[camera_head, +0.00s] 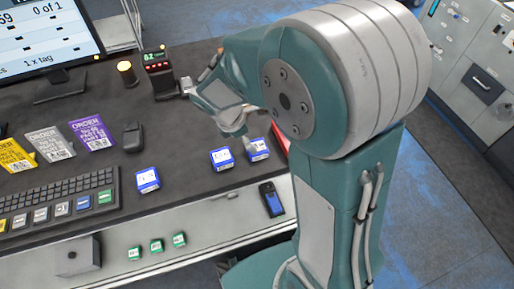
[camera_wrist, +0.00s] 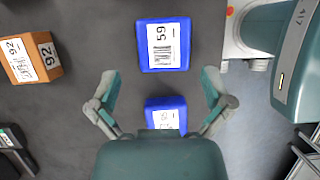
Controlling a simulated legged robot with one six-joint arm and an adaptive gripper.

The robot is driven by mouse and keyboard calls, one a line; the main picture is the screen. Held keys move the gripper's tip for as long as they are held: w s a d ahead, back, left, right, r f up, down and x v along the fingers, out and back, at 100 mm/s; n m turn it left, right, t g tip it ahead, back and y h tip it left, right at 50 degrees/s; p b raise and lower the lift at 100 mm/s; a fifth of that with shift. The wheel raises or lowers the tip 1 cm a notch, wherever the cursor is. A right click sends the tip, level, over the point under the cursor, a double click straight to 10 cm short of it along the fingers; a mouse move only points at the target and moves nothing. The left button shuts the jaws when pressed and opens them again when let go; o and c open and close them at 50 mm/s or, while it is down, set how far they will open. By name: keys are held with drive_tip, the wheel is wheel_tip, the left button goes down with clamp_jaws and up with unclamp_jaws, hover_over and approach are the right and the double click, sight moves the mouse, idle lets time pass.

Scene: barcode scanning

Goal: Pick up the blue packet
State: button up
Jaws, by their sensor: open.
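Three blue packets with white labels lie on the dark desk in the head view: one near the keyboard (camera_head: 148,180), one farther right (camera_head: 222,159), and one at the right (camera_head: 258,149) just below my gripper and partly covered by it. In the wrist view, a blue packet labelled 59 (camera_wrist: 145,62) lies ahead of my fingertips. Another blue packet (camera_wrist: 165,103) lies between my fingers, its lower part hidden by my gripper body. My gripper (camera_wrist: 161,86) is open and empty, with a finger on each side of that nearer packet. I cannot tell its exact height above it.
An orange box labelled 92 (camera_wrist: 22,72) lies left in the wrist view.

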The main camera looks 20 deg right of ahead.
sight(256, 147)
drive_tip(key=x, duration=0.4)
drive_tip(key=shift+s+d, duration=0.2)
drive_tip(key=shift+s, duration=0.05)
drive_tip(key=shift+a+f, duration=0.15)
drive_tip(key=shift+f, duration=0.15)
drive_tip(key=shift+c, duration=0.3)
drive_tip(key=c, duration=1)
